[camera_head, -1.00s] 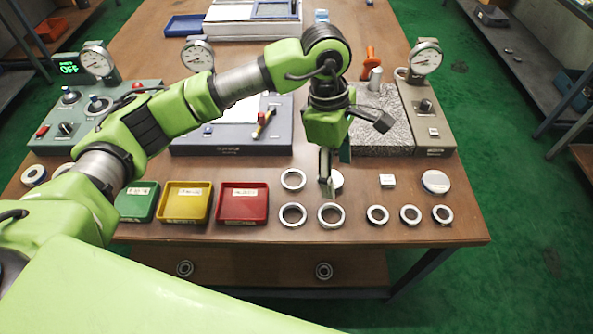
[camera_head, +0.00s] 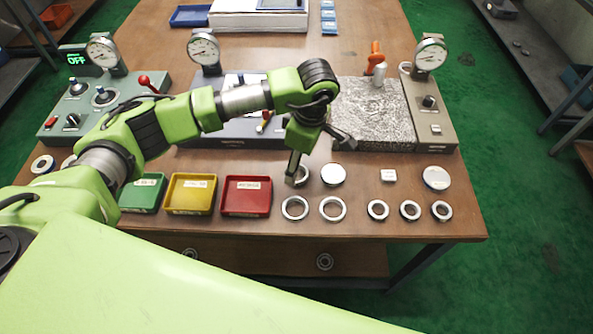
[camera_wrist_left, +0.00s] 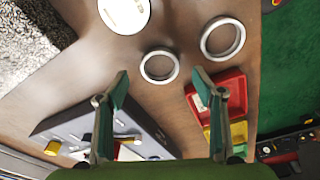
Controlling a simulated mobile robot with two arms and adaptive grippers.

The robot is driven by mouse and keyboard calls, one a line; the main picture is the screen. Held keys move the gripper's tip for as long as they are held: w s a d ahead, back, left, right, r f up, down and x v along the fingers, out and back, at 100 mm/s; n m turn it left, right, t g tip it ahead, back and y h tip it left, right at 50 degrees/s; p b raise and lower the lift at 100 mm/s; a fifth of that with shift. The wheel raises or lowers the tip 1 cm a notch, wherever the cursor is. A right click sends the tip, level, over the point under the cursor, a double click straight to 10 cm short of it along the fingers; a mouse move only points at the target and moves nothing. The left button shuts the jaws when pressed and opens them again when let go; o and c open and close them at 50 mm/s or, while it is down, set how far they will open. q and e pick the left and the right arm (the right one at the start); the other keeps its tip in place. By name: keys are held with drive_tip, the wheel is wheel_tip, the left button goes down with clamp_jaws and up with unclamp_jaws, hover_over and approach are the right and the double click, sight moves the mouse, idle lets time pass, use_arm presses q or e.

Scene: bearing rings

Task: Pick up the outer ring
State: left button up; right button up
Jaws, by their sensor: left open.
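Large metal rings lie flat on the wooden table. One ring (camera_head: 304,178) is partly hidden behind my left gripper (camera_head: 293,181) in the head view. In the left wrist view this ring (camera_wrist_left: 143,66) appears between and just beyond the open fingertips of the left gripper (camera_wrist_left: 161,80), with nothing held. A second large ring (camera_head: 295,219) lies nearer the front edge, and it also shows in the wrist view (camera_wrist_left: 203,40). A third large ring (camera_head: 332,220) lies to its right. The exact gap between fingers and table cannot be told. My right gripper is out of view.
A white-topped disc (camera_head: 333,174) lies right of the nearest ring. Smaller rings (camera_head: 378,219) lie farther right. Red (camera_head: 246,211), yellow (camera_head: 190,210) and green (camera_head: 142,207) trays stand to the left. A grey box (camera_head: 235,132) and a granite-like block (camera_head: 372,120) stand behind.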

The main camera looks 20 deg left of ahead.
use_arm(q)
drive_tip(key=f, duration=0.3)
drive_tip(key=shift+a+f+p, duration=0.2)
drive_tip(key=shift+a+p, duration=0.1)
drive_tip(key=c, duration=1.2)
drive_tip(key=shift+c, duration=0.2)
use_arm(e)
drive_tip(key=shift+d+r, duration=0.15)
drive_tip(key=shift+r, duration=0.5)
use_arm(q)
drive_tip(key=shift+w, duration=0.1)
